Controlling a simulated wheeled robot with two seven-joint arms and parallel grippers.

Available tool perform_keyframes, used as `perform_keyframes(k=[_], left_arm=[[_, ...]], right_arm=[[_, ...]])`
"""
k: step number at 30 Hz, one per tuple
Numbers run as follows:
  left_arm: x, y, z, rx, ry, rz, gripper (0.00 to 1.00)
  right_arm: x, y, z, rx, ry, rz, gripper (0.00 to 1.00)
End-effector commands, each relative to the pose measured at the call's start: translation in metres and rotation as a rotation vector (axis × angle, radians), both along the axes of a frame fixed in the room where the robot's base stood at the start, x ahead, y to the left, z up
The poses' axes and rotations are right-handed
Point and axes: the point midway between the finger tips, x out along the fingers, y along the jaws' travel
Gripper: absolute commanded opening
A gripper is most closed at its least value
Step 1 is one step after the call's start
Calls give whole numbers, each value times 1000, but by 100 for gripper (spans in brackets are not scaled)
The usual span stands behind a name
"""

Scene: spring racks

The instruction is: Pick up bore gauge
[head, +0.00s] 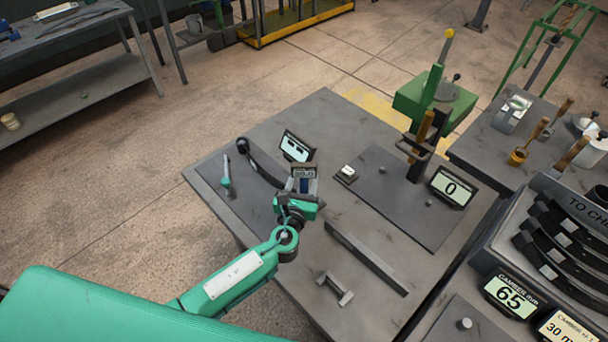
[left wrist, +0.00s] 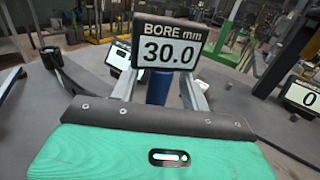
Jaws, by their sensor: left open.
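The bore gauge (left wrist: 168,46) stands right in front of my left gripper, its screen reading "BORE mm 30.0" above a blue body (left wrist: 158,88). In the head view the gauge (head: 304,173) is small and partly covered by my left gripper (head: 302,187). The two fingers of that gripper, also in the left wrist view (left wrist: 160,90), are open, one on each side of the blue body. I cannot tell whether they touch it. The lower end of the gauge is hidden behind the gripper. My right gripper is not in view.
Behind the gauge stand another small screen (head: 296,146) and a dark curved leaf (head: 262,166). A green-handled tool (head: 226,178) lies left. A long bar (head: 366,256) and a small metal piece (head: 335,288) lie nearer. A green press (head: 435,95) and a "0" screen (head: 451,187) are right.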

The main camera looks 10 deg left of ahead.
Motion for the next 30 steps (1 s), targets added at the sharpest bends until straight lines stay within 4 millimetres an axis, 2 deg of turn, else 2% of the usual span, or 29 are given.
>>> perform_keyframes(k=[3, 10, 15, 17, 26, 30], left_arm=[[8, 0, 0, -1, 1, 0, 46], [8, 0, -1, -1, 1, -1, 46], [8, 0, -1, -1, 1, 0, 13], [8, 0, -1, -1, 1, 0, 5], [8, 0, 1, -1, 0, 0, 5], [8, 0, 9, -3, -1, 0, 5]], right_arm=[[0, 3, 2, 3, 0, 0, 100], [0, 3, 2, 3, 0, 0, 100], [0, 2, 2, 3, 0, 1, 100], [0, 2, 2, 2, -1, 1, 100], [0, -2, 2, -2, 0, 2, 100], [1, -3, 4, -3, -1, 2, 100]])
